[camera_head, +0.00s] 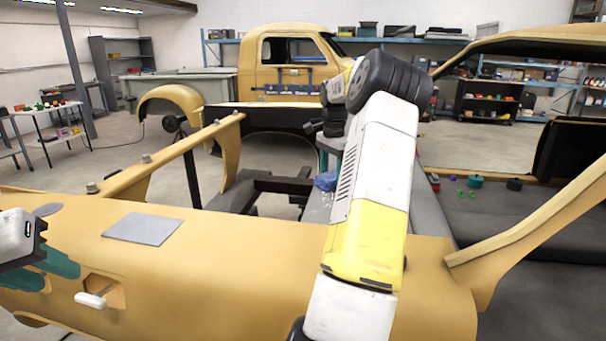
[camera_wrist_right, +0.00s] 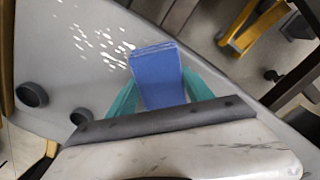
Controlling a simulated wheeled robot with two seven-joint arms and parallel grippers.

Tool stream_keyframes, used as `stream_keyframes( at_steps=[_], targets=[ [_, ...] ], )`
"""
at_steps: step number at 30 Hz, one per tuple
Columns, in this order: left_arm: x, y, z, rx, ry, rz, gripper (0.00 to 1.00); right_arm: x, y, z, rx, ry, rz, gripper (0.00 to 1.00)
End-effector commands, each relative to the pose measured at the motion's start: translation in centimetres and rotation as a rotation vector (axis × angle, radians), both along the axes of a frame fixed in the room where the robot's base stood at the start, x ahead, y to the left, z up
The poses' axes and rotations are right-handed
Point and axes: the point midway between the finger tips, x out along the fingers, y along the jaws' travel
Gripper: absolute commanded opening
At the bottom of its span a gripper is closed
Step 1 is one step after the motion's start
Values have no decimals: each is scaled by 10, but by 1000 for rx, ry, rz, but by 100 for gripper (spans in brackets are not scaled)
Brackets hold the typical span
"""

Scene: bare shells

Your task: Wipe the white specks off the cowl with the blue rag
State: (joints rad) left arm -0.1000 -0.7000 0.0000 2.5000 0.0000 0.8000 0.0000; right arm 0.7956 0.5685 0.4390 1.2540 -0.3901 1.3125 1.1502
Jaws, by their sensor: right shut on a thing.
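The blue rag (camera_wrist_right: 158,75) is a folded block between the teal fingers of my right gripper (camera_wrist_right: 160,92), which is shut on it. The cowl (camera_wrist_right: 60,85) is a grey panel under the rag. White specks (camera_wrist_right: 98,42) are scattered on it, up and left of the rag. I cannot tell whether the rag touches the cowl. In the head view the rag (camera_head: 325,181) shows beside my right arm, over the grey cowl (camera_head: 316,209); the arm hides much of the cowl. My left gripper (camera_head: 52,272) is open and empty at the left edge, over the yellow body panel.
Two dark round fittings (camera_wrist_right: 32,95) stand on the cowl. A yellow body panel (camera_head: 220,250) with a grey plate (camera_head: 143,229) and a white handle (camera_head: 91,299) fills the foreground. A yellow pillar (camera_head: 530,222) rises at right. Small coloured parts (camera_head: 474,181) lie at right.

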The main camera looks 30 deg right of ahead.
Motion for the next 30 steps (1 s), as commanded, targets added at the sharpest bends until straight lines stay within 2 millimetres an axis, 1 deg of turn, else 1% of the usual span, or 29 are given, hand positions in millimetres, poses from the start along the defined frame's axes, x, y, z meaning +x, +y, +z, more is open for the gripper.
stream_keyframes(
  at_steps=[2, 12, 20, 30],
  targets=[
    [0, 0, 0, 0, 0, 0, 36, -2, 2, 0, 0, 1, 1, 27],
    [0, 0, 0, 0, 0, 0, 36, -23, 19, 3, -2, 1, 1, 27],
    [0, 0, 0, 0, 0, 0, 36, -30, 25, 2, 0, 1, 1, 27],
    [0, 0, 0, 0, 0, 0, 36, -51, 43, 0, -1, 1, 0, 27]
  ],
)
